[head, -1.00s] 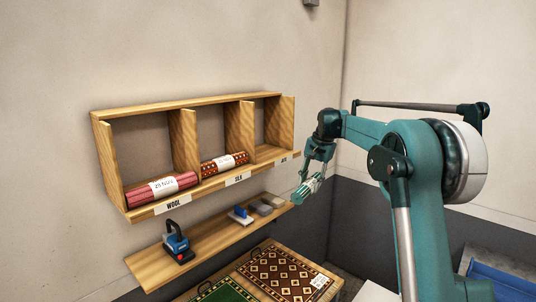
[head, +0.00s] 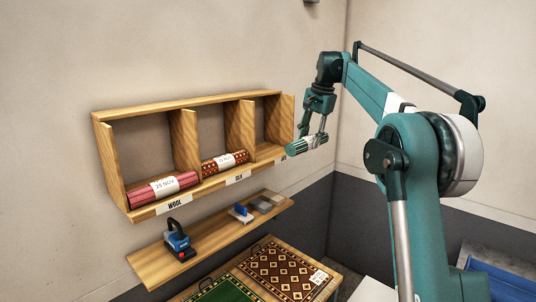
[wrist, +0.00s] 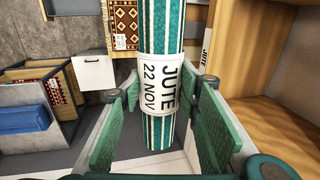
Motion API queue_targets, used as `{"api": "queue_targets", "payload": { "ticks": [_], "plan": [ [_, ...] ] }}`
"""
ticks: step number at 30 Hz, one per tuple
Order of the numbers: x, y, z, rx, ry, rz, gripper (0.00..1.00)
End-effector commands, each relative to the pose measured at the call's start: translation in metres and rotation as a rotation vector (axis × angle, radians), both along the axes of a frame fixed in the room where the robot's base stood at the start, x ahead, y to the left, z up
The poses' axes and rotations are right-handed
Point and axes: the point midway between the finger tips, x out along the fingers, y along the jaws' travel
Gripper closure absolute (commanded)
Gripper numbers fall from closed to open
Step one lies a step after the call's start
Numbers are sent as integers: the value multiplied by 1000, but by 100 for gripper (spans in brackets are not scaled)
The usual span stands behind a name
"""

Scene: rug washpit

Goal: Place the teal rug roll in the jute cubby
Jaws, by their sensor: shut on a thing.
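The teal rug roll (wrist: 161,28) has white and teal stripes and a white label reading JUTE 22 NOV. My gripper (head: 312,138) is shut on it, with green finger pads (wrist: 165,118) on either side in the wrist view. In the head view the teal roll (head: 306,143) is held in the air at the right end of the wooden cubby shelf. The jute cubby (head: 270,152) is the rightmost bay and looks empty where it shows. Its wooden interior (wrist: 285,75) and JUTE tag (wrist: 207,47) are at the right of the wrist view.
A red roll (head: 163,189) lies in the wool cubby and a patterned roll (head: 224,162) in the silk cubby. A lower shelf (head: 150,265) holds a blue tool (head: 177,240) and several small blocks. Flat rugs (head: 280,268) lie below.

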Motion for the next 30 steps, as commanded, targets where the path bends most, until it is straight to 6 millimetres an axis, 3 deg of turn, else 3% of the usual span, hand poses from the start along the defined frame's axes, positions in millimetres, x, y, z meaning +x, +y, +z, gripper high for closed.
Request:
{"api": "queue_targets", "payload": {
  "ticks": [11, 30],
  "plan": [
    [5, 5, 0, 0, 0, 1, 85],
    [55, 55, 0, 0, 0, 1, 85]
  ]
}}
